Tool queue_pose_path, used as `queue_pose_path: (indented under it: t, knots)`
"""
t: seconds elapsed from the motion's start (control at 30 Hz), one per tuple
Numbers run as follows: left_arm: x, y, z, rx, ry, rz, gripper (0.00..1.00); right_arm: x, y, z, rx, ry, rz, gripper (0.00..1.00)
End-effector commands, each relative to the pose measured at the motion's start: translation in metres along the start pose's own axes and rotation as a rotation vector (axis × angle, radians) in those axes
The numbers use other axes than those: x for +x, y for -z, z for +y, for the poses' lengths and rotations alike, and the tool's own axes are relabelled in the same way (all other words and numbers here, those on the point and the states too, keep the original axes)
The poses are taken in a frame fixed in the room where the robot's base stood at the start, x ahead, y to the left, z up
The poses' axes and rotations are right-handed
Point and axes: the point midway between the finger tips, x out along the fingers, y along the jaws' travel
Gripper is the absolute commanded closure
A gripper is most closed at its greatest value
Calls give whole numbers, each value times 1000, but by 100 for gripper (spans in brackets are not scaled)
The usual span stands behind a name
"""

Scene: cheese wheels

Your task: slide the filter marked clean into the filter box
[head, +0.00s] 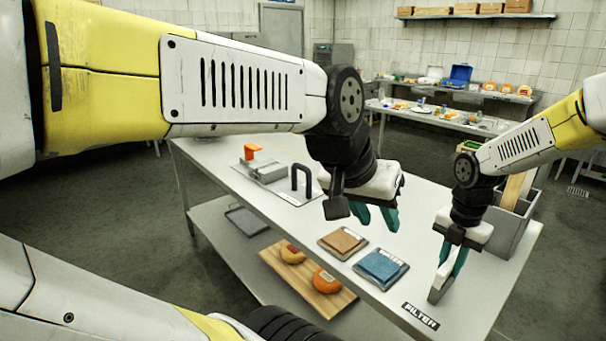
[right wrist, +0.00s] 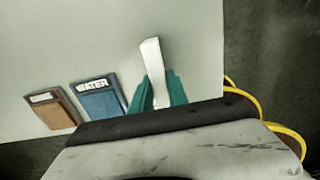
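My right gripper (head: 453,265) has its teal fingers around a thin pale grey slab (head: 440,289), which stands upright over the table's front right, by the FILTER label (head: 420,316). In the right wrist view the slab (right wrist: 151,62) sits between the fingers (right wrist: 157,92); no marking on it can be read, so I cannot tell if it is the clean filter. My left gripper (head: 375,217) is open and empty above the middle of the table. I cannot tell which container is the filter box; a grey box (head: 507,232) stands at the right edge, partly behind my right arm.
A brown pad (head: 342,243) and a blue WATER pad (head: 380,268) lie left of my right gripper. A grey device (head: 268,171) and a black handle (head: 301,181) are further back.

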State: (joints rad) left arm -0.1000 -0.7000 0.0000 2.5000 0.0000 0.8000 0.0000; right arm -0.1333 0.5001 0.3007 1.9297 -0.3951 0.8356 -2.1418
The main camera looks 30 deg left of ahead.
Motion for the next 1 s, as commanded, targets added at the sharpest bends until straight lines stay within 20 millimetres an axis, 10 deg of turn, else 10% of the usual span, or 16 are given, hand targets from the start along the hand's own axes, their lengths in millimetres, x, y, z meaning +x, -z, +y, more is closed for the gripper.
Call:
queue_pose_path:
  t: [1.0]
  knots:
    - [0, 0, 0, 0, 0, 0, 64, -24, 0, 0, 1, 0, -1, 100]
